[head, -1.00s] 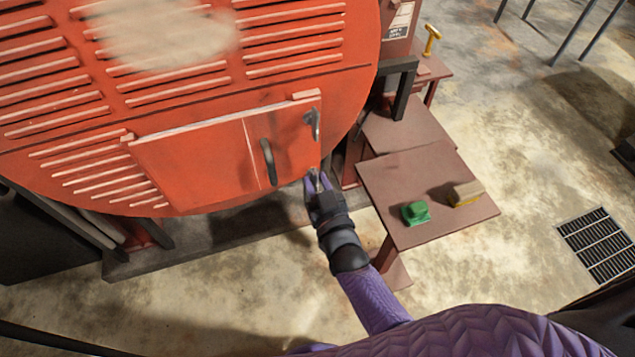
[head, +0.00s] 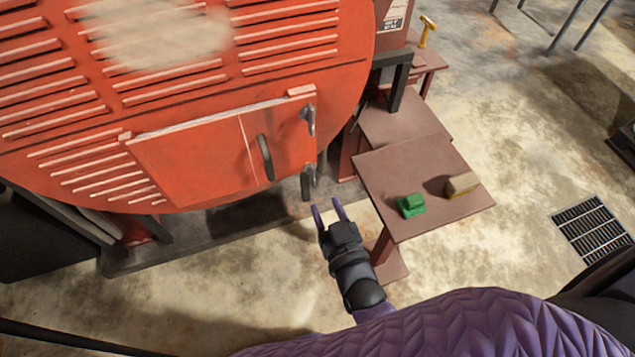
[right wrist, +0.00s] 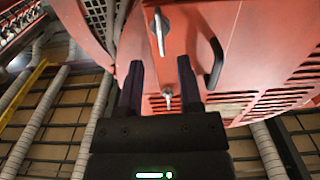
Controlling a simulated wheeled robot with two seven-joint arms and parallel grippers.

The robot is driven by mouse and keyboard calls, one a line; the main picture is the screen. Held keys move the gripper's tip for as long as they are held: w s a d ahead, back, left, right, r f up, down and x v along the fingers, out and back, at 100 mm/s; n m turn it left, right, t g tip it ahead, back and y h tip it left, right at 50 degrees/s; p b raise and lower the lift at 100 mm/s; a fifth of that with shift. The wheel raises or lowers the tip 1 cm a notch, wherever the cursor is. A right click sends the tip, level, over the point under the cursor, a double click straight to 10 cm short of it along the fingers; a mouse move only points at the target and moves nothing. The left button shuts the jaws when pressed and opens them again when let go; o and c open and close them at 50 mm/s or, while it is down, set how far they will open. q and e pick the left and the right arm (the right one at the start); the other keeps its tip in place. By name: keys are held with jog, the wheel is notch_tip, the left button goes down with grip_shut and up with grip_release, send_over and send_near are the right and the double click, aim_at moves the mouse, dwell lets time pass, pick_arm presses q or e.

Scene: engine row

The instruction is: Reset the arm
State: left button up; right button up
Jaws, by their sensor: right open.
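My right gripper (head: 328,212) is open and empty in the head view, its two purple fingers pointing up towards the orange engine's lower edge. It is apart from the engine and left of the brown side table. In the right wrist view its two dark fingers (right wrist: 158,85) stand apart with nothing between them; a small metal fitting shows beyond them. The orange engine panel (head: 190,165) carries a dark curved handle (head: 265,157) and latches at its right edge, an upper one (head: 308,118) and a lower one (head: 307,183). My left gripper is not in view.
The brown side table (head: 400,170) holds a green block (head: 411,205) and a tan and yellow block (head: 461,185). A yellow tool (head: 428,30) stands on a farther table. A floor grate (head: 590,230) lies at the right. The floor below the engine is open.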

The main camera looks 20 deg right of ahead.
jog(key=shift+s, duration=1)
jog(key=shift+f, duration=0.15)
jog(key=s+f+n+g+y+b, duration=0.1)
jog(key=s+f+g+b, duration=0.35)
jog(key=f, duration=0.85)
jog(key=s+f+g+b, duration=0.4)
jog(key=s+f+b, duration=0.1)
jog(key=f, duration=0.8)
jog(key=s+d+f+g+h+b, duration=0.1)
jog(key=s+d+f+g+b, duration=0.2)
jog(key=s+f, duration=0.4)
jog(key=s+d+f+n+g+b, duration=0.1)
jog(key=s+d+f+g+b, duration=0.2)
jog(key=s+f+g, duration=0.3)
jog(key=s+f+b, duration=0.1)
jog(key=s+f, duration=0.1)
jog(key=s, duration=0.3)
jog(key=shift+s+d+h, duration=0.2)
jog(key=shift+h, duration=0.2)
jog(key=shift+f, duration=0.15)
